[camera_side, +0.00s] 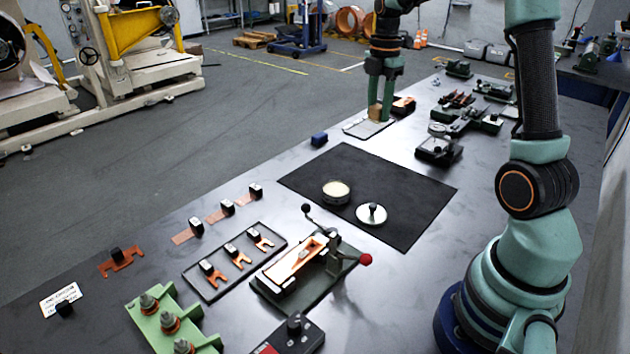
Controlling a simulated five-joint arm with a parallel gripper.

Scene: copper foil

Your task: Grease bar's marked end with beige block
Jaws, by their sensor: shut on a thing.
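My gripper (380,112) points down at the far side of the table, shut on a small beige block (375,113). The block is just over or on a thin pale plate (361,130); I cannot tell whether they touch. A copper bar (296,262) lies in a dark green clamping fixture (318,284) with a red-knobbed lever in the near middle. I cannot make out a mark on the bar clearly. An open round tin with cream-coloured contents (337,190) stands on the black mat (400,185), beside its lid (371,213), which has a knob.
A black tray (216,290) holds several copper forks. Copper strips with black blocks (215,215) lie left of it. A green stand with studs (168,318) is at the front. Dark fixtures (466,115) crowd the far right.

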